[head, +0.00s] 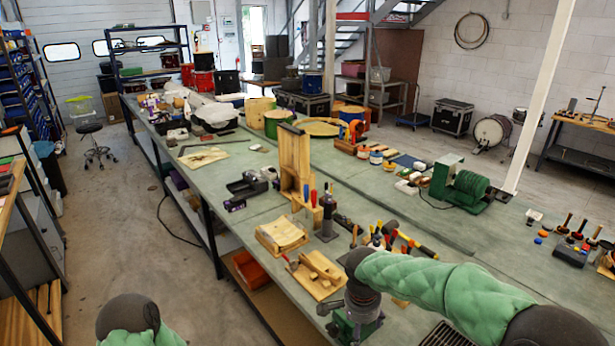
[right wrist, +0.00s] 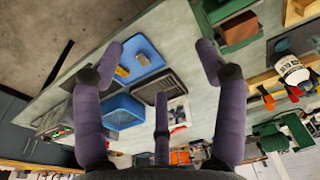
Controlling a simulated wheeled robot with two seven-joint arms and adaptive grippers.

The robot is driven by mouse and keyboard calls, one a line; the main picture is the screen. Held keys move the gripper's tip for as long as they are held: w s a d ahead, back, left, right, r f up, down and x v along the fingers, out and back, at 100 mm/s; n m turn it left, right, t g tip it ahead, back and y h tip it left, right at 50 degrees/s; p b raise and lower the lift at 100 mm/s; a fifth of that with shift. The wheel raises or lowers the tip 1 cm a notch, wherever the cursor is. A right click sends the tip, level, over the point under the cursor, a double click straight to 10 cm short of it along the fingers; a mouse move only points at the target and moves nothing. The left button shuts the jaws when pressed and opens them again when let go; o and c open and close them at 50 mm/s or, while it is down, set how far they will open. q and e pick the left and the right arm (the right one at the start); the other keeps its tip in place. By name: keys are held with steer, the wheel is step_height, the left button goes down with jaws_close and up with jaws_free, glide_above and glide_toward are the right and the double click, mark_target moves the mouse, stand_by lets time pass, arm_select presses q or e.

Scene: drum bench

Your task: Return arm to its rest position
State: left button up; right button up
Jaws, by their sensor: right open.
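My right arm (head: 445,282), in a green sleeve, reaches in from the right over the bench (head: 240,215) in the head view. Its dark wrist bends down above the near part of the bench. In the right wrist view my right gripper (right wrist: 160,62) has its purple fingers spread wide with nothing held between them. The fingers appear apart from the things seen behind them. A piece of my left arm (head: 130,318) shows at the lower left of the head view; my left gripper is out of view.
Near my right wrist are a wooden plane on a board (head: 318,275), a second wooden board (head: 281,235) and colourful-handled tools. A green machine (head: 466,187) stands farther back. The right wrist view shows a blue tray (right wrist: 148,62) and a blue bin (right wrist: 122,112).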

steer(key=s+a+f+n+g+y+b, duration=0.1)
steer(key=s+f+n, duration=0.15)
steer(key=f, duration=0.55)
steer(key=s+a+f+n+y+b, duration=0.1)
steer(key=s+a+f+y, duration=0.15)
steer(key=f, duration=0.45)
steer(key=s+a+f+n+g+b, duration=0.1)
steer(key=s+f+n, duration=0.15)
steer(key=f, duration=0.55)
arm_select(q)
steer(key=f, duration=0.1)
steer(key=f+b, duration=0.1)
steer(key=f, duration=0.1)
steer(key=f+b, duration=0.1)
steer(key=f, duration=0.1)
steer(key=shift+w+f, duration=0.1)
steer(key=shift+w, duration=0.3)
arm_select(e)
steer(key=s+d+f+n+t+y, duration=0.1)
steer(key=s+f+n, duration=0.1)
steer(key=s+f, duration=1.1)
steer(key=shift+s+f, duration=0.15)
steer(key=shift+s, duration=0.15)
